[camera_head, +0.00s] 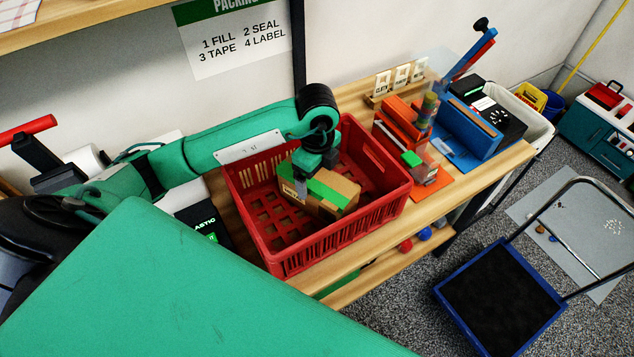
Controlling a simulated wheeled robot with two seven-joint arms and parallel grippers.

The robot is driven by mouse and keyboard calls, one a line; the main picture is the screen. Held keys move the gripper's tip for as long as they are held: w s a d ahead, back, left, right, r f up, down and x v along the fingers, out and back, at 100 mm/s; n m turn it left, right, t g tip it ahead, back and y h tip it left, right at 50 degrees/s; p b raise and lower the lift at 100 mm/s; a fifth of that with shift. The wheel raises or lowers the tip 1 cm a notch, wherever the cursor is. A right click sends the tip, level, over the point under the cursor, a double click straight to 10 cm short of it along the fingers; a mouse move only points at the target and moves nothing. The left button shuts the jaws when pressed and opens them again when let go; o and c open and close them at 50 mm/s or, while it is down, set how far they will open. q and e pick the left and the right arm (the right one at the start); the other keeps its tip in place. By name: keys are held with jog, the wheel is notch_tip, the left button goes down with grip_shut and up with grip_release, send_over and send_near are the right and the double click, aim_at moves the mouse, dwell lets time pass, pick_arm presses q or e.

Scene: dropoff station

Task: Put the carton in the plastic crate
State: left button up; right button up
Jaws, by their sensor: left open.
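The plastic crate (290,262) is red with slatted walls and stands on the wooden bench. The carton (340,187) is brown cardboard with a green band across its top. It lies inside the crate, slightly tilted, near the middle. My left gripper (301,183) reaches down into the crate from above, at the left end of the carton. Its jaws are open. One finger shows in front of the carton; the other is partly hidden, and I cannot tell whether they touch it. My right gripper is not in the view.
Orange and blue holders (467,133) stand on the wooden bench (440,205) right of the crate. A black box (204,222) lies left of the crate. A blue cart (500,300) stands on the floor at lower right. A packing sign (235,38) hangs on the wall.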

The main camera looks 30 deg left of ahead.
pick_arm(q)
notch_tip(320, 180, up, 9)
jog(key=shift+f+b, duration=0.2)
jog(key=shift+b, duration=0.3)
dwell(0.3)
